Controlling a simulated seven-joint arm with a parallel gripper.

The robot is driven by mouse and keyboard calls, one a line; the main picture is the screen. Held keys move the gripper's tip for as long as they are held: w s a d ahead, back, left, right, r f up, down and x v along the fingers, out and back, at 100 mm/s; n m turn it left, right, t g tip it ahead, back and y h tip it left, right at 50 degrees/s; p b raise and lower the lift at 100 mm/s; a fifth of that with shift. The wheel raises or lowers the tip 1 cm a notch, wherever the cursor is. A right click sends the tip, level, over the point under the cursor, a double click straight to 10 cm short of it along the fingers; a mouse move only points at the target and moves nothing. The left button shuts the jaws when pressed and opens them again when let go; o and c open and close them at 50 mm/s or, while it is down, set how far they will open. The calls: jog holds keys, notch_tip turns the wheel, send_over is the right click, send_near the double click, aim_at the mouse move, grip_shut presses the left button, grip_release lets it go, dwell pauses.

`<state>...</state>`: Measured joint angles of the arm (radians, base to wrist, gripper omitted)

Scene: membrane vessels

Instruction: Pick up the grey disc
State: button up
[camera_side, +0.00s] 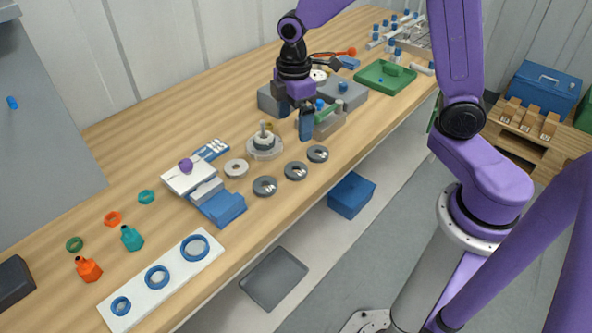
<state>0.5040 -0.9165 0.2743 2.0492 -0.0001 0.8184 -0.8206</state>
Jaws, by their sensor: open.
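Several flat round pieces lie on the wooden bench. A light grey disc (236,168) with a small centre hole lies beside the white-and-blue blocks. Three darker grey discs, a near one (265,187), a middle one (295,171) and a far one (318,154), lie in a row near the front edge. I cannot tell which one the task means. My gripper (294,122) is open, with its fingers pointing down, beyond the discs and above the bench near the grey blocks. It is apart from all the discs, and nothing shows held between its fingers.
A round pale vessel with an upright post (264,143) stands just left of my gripper. A grey block with a green tube (325,118) is close on its right. A green tray (385,75) lies farther back. A white plate with blue rings (162,277) lies at the near end.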

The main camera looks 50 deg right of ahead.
send_over(296, 164)
jog(key=a, duration=0.2)
jog(key=f, duration=0.6)
jog(key=s+f, duration=0.1)
jog(key=f, duration=0.1)
jog(key=shift+d+f, duration=0.25)
jog(key=shift+f, duration=0.15)
jog(key=shift+d+f, duration=0.1)
jog(key=shift+f, duration=2.4)
jog(key=c, duration=1.1)
